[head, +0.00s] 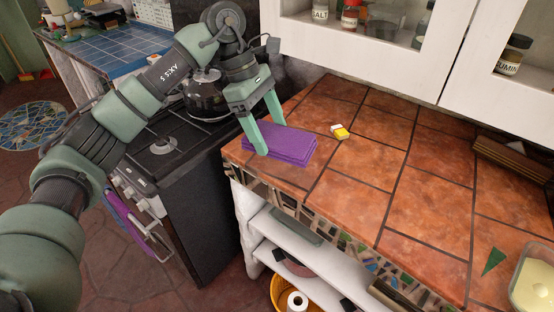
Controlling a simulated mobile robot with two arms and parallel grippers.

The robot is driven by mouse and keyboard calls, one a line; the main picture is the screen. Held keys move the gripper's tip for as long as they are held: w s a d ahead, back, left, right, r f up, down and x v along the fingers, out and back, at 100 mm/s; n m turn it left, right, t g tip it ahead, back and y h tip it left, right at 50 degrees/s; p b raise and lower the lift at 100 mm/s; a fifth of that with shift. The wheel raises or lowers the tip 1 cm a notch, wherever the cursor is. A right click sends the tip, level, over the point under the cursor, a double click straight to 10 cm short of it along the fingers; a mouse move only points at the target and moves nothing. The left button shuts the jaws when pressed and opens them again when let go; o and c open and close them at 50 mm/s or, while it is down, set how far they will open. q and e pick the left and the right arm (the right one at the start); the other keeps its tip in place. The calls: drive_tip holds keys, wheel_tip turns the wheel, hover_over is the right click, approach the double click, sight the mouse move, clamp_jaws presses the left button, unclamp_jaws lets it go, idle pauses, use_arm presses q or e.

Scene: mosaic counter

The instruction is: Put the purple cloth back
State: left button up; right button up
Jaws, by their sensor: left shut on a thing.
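A folded purple cloth (292,146) lies on the terracotta-tiled counter (355,190), near its left end beside the stove. My left gripper (266,137) reaches down from above with its two green fingers at the left part of the cloth. It is shut on the cloth, with one finger in front and the other behind. Another purple cloth (122,212) hangs on the front of the stove, at the oven handle. My right gripper is not in view.
A dark kettle (206,95) stands on the black stove (165,150). White cabinets (400,45) hang over the counter's back. A tub (533,280) stands at lower right. The middle counter is clear.

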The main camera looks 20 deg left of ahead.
use_arm(q)
drive_tip(key=w+a+r+n+t+y+b, duration=0.25)
drive_tip(key=w+r+n+t+b, duration=0.3)
drive_tip(key=w+n, duration=0.75)
drive_tip(key=f, duration=0.6)
drive_tip(key=s+f+n+p, duration=0.1)
drive_tip(key=f, duration=0.6)
drive_tip(key=s+f+n, duration=0.1)
drive_tip(key=f, duration=0.5)
drive_tip(key=shift+s+d+f+g+y+p, duration=0.15)
drive_tip(key=shift+s+d+g+y+p, duration=0.1)
drive_tip(key=shift+g+p, duration=0.1)
drive_tip(key=o, duration=1.4)
drive_tip(key=shift+o, duration=0.2)
drive_tip(key=b+v, duration=0.1)
drive_tip(key=v, duration=1.1)
drive_tip(key=shift+w, duration=0.1)
